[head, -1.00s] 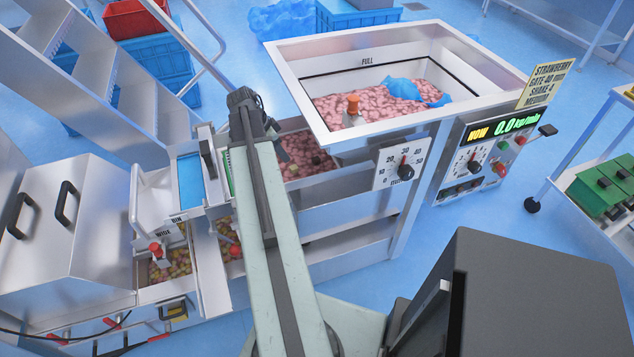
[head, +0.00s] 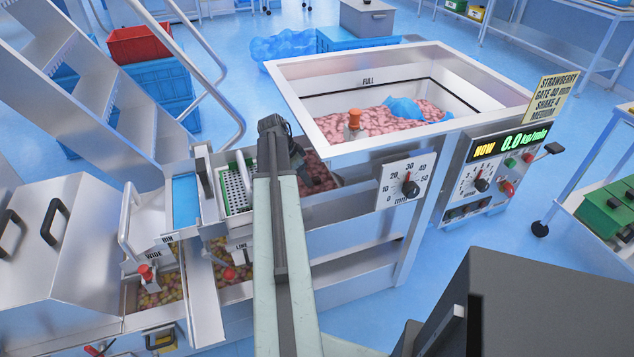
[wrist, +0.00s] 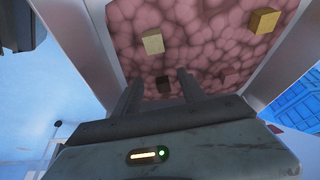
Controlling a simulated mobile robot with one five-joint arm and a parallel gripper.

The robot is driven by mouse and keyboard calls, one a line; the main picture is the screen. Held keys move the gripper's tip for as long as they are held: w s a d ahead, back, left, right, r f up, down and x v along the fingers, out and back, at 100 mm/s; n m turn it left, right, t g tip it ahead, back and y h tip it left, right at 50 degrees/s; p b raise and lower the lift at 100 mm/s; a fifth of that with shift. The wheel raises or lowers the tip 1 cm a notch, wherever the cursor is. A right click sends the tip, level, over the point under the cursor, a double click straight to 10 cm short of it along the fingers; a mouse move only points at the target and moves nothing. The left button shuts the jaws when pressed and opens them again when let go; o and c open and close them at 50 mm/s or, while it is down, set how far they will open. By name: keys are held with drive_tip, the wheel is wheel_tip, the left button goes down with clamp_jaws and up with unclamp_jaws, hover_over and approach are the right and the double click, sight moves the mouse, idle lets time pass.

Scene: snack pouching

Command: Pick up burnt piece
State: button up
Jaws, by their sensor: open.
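I cannot tell the height between fingertips and piece. In the head view, my gripper (head: 290,155) is over the left part of the trough of pink pieces (head: 320,175), and the arm hides part of it. The dark piece cannot be made out there.
The hopper (head: 300,105) overhangs the trough at the right. A green-edged perforated tray (head: 234,188) is left of the arm.

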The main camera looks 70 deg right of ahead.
sight(315, 179)
drive_tip(key=shift+s+d, duration=0.25)
drive_tip(key=shift+d, duration=0.1)
drive_tip(key=shift+s+d, duration=1)
drive_tip(key=shift+d, duration=0.25)
drive_tip(key=b+x, duration=0.3)
drive_tip(key=shift+w+a+f, duration=0.1)
drive_tip(key=shift+a+f, duration=0.1)
drive_tip(key=shift+a, duration=0.05)
drive_tip(key=shift+r, duration=0.2)
clamp_jaws()
